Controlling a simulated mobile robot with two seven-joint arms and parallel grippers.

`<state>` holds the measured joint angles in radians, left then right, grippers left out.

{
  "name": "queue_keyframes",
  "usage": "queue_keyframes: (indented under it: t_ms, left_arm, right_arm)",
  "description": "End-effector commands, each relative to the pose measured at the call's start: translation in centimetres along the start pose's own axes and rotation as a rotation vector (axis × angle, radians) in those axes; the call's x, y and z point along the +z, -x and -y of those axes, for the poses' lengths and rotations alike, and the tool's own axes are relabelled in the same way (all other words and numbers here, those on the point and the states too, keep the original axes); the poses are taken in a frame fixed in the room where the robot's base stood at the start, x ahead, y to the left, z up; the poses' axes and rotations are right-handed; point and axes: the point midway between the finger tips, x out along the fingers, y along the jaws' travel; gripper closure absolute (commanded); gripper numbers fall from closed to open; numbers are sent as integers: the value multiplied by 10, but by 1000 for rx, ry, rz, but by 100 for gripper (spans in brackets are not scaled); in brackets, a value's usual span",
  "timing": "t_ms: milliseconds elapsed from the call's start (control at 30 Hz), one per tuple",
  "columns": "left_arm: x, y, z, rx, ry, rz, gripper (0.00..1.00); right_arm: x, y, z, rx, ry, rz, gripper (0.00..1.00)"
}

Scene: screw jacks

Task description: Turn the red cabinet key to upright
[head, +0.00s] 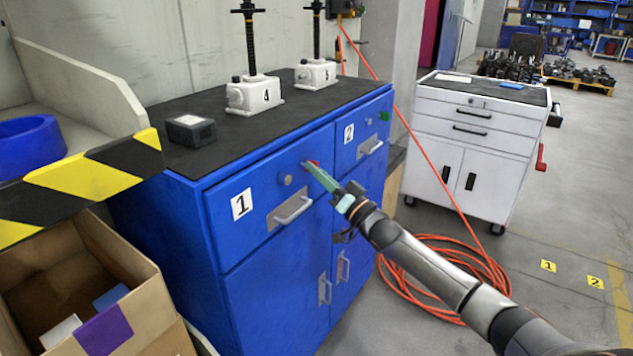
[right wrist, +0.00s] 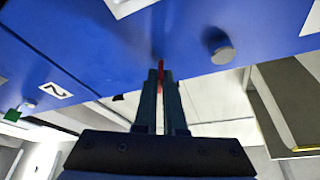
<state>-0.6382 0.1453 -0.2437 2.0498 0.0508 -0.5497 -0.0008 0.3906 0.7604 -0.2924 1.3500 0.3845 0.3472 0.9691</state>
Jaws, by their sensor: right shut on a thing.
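The red cabinet key (head: 314,163) is at the front of the blue cabinet (head: 260,240), near the upper right of drawer 1. My right gripper (head: 320,174) reaches it from the right and is shut on it. In the right wrist view, the red key (right wrist: 161,76) shows as a thin upright strip between the fingertips of my right gripper (right wrist: 163,85), close to the blue front. The fingers hide most of the key, so I cannot tell its exact angle in the lock. My left gripper is not in view.
Two white screw jacks (head: 255,94) (head: 316,74) and a black box (head: 191,130) stand on the cabinet. An orange hose (head: 450,262) lies on the floor before a white cabinet (head: 470,150).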

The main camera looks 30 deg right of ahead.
Motion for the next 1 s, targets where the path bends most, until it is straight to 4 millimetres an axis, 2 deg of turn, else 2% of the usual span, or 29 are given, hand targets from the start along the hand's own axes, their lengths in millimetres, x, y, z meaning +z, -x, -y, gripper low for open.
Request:
queue_keyframes:
  t_ms: [33,100,567,600,733,1000]
  left_arm:
    - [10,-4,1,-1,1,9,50]
    - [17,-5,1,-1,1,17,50]
    - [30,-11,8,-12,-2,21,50]
    - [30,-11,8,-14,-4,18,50]
    - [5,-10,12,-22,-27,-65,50]
    - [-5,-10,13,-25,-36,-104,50]
  right_arm:
    - [4,1,-3,-17,45,2,100]
    - [3,1,-3,-41,104,1,100]
    - [1,0,-4,-161,392,2,100]
    - [1,0,-4,-166,406,2,100]
    - [0,0,-4,-181,441,2,100]
    - [0,0,-3,-192,467,2,100]
